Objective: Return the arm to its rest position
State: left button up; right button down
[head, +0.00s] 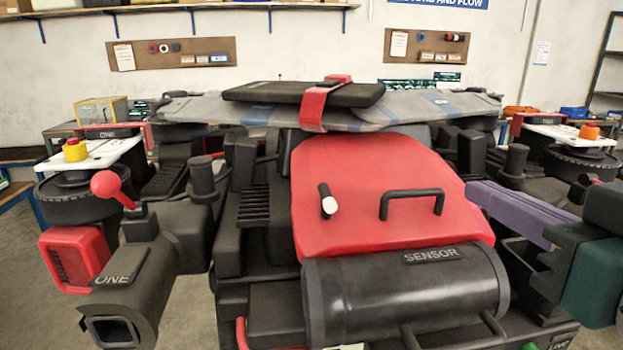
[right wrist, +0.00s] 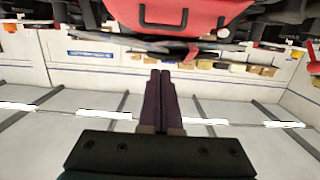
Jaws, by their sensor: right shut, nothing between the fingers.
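My right gripper (head: 478,194) comes in from the right edge with its purple fingers pointing left, in front of the drone's right side. In the right wrist view the two purple fingers (right wrist: 160,78) lie together, shut and empty. The spray drone fills the middle of the head view, with a red cover (head: 375,180) that has a black handle (head: 412,198) and a white-tipped lever (head: 328,203). Below the cover is a black cylinder (head: 405,290) marked SENSOR. The red cover also shows at the top of the right wrist view (right wrist: 190,14). My left gripper is not in view.
At left are a dark block (head: 125,290) marked ONE, a red knob lever (head: 110,187) and a red grille (head: 73,258). A black pad under a red strap (head: 315,105) lies on top. Rotor units with white plates (head: 95,155) stand on both sides. Pegboards (head: 172,54) hang behind.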

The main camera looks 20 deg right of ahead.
jog(key=s+a+f+n+g+y, duration=0.2)
jog(key=s+a+f+g, duration=0.1)
jog(key=s+f+g, duration=0.4)
jog(key=s+a+f+n+g+y, duration=0.2)
jog(key=s+a+f+n+g, duration=0.25)
jog(key=f, duration=0.45)
notch_tip(320, 180, up, 15)
jog(key=s+m+g+p, duration=0.1)
jog(key=s+m+p, duration=0.1)
jog(key=p, duration=1.2)
jog(key=shift+d+f+p, duration=0.15)
jog(key=shift+d+p, duration=0.2)
jog(key=shift+d, duration=0.05)
